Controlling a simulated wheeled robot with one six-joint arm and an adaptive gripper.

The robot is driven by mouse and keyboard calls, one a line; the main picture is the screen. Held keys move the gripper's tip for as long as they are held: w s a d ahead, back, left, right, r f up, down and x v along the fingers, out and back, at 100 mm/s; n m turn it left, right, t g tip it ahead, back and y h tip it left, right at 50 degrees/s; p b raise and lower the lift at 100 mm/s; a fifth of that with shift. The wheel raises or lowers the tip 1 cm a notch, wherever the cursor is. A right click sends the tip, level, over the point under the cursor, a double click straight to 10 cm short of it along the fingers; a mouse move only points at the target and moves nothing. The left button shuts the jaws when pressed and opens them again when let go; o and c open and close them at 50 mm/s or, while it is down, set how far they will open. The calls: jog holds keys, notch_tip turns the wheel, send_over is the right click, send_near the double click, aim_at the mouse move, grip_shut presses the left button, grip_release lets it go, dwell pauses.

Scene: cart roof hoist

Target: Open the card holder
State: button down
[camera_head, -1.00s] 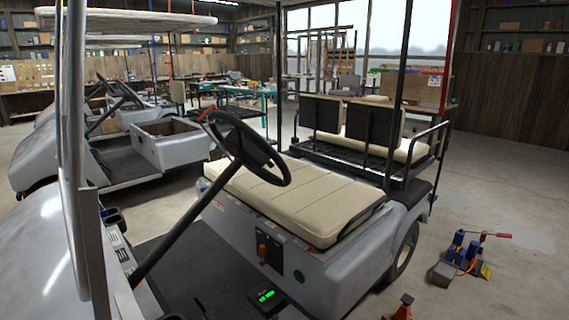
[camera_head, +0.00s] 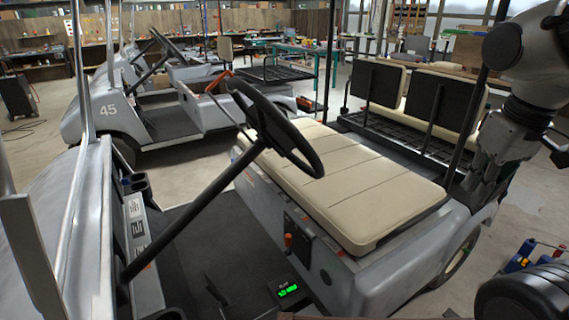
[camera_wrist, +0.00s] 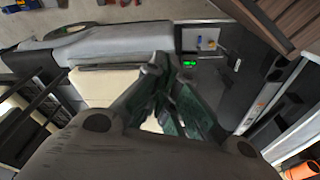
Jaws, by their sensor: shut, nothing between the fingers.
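I cannot make out a card holder for certain in either view. The near cart has a black steering wheel (camera_head: 318,160) on a slanted column, and a grey dash panel (camera_head: 150,260) with white labels and cup recesses. My gripper (camera_wrist: 170,85) shows in the wrist view with its dark green fingers closed together and nothing between them. It is above the cart's seat and floor area. In the head view my arm is at the right, with the gripper (camera_head: 472,182) beside the seat's right end.
The beige seat (camera_head: 350,185) and a black roof post (camera_head: 475,110) stand between my arm and the dash. Silver windshield posts (camera_head: 75,80) rise at left. A green-lit display (camera_head: 287,290) sits on the cart floor. Another cart (camera_head: 108,112) stands behind; blue tools (camera_head: 522,258) lie at right.

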jog(key=w+a+f+n+t+h, duration=0.1)
jog(key=w+a+f+n+h, duration=0.4)
jog(key=a+f+n, duration=0.3)
jog(key=w+a+f+n+h, duration=0.6)
jog(key=a, duration=0.5)
jog(key=w+a+n+t+y, duration=0.2)
jog(key=w+a+n+t, duration=0.15)
jog(key=a+t, duration=0.55)
jog(key=w+a+n+t+y, duration=0.2)
jog(key=a+n+t, duration=0.25)
jog(key=a, duration=0.75)
jog(key=w+d+r, duration=0.1)
jog(key=w+d, duration=0.2)
jog(key=w, duration=0.2)
jog(key=w+d+r+m, duration=0.1)
jog(key=w+d, duration=0.2)
jog(key=w, duration=0.3)
jog(key=shift+d, duration=0.1)
